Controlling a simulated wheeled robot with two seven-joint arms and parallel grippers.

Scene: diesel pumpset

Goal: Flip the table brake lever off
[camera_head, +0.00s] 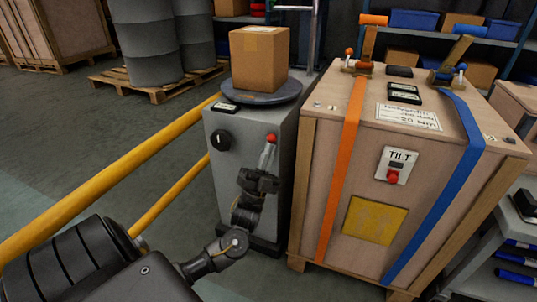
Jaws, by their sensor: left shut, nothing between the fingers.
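The table brake lever (271,139) shows as a red ball end on the front of a grey pedestal (227,180). Its lower part is hard to separate from my gripper. My left gripper (268,160) is shut and empty just below the red ball, in front of the pedestal. Whether it touches the lever I cannot tell. A round turntable (262,97) tops the pedestal and bears a cardboard box (260,60). A black knob (221,140) is on the pedestal's front left. My right gripper is not in view.
A large wooden crate (330,140) with orange and blue straps stands close to the pedestal's right. A yellow rail (110,180) runs along the left. Grey drums (146,40) stand on a pallet behind. Floor between rail and drums is clear.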

